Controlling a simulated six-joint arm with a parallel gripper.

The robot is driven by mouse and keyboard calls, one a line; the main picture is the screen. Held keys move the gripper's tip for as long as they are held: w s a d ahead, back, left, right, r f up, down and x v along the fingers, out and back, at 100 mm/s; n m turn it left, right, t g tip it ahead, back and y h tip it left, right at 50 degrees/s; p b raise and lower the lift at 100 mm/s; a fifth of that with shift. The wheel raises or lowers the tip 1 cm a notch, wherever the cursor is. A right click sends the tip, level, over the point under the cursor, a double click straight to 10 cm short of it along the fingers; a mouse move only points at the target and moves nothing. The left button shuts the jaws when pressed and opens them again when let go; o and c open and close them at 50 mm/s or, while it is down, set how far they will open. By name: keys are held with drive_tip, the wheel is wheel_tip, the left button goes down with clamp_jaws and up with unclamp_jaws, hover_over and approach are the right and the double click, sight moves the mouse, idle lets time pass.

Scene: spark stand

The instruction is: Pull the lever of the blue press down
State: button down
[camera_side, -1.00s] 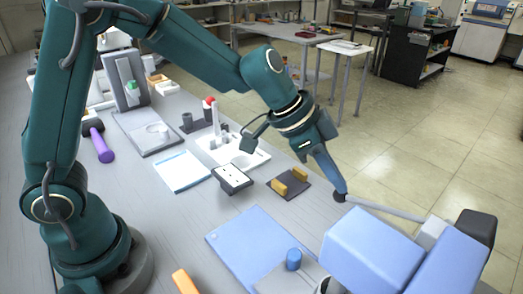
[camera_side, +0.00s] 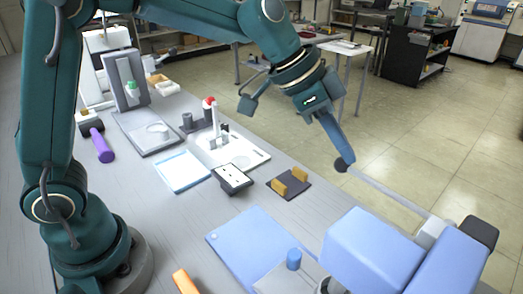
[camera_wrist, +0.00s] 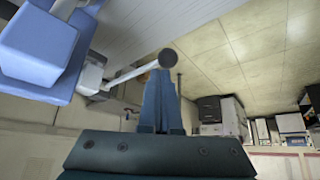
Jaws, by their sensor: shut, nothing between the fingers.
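The blue press (camera_side: 375,250) stands at the front right of the side view. Its grey lever (camera_side: 392,196) reaches out to the left and ends in a dark round knob (camera_side: 341,165); the lever slopes upward toward the knob. My gripper (camera_side: 346,154) is shut, with its blue fingertips at the knob. In the wrist view the knob (camera_wrist: 167,57) sits just beyond the tips of my gripper (camera_wrist: 161,74), and the blue press (camera_wrist: 38,45) is at the upper left. Whether the tips press on the knob, I cannot tell.
A blue mat (camera_side: 250,240) and a blue cylinder (camera_side: 294,259) lie left of the press. A dark block with yellow pieces (camera_side: 289,184), a white-topped box (camera_side: 233,179) and a purple-handled tool (camera_side: 103,147) are farther back. Open floor lies beyond the bench.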

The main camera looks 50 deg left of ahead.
drive_tip(key=shift+r, duration=3.15)
wheel_tip(320, 180, up, 7)
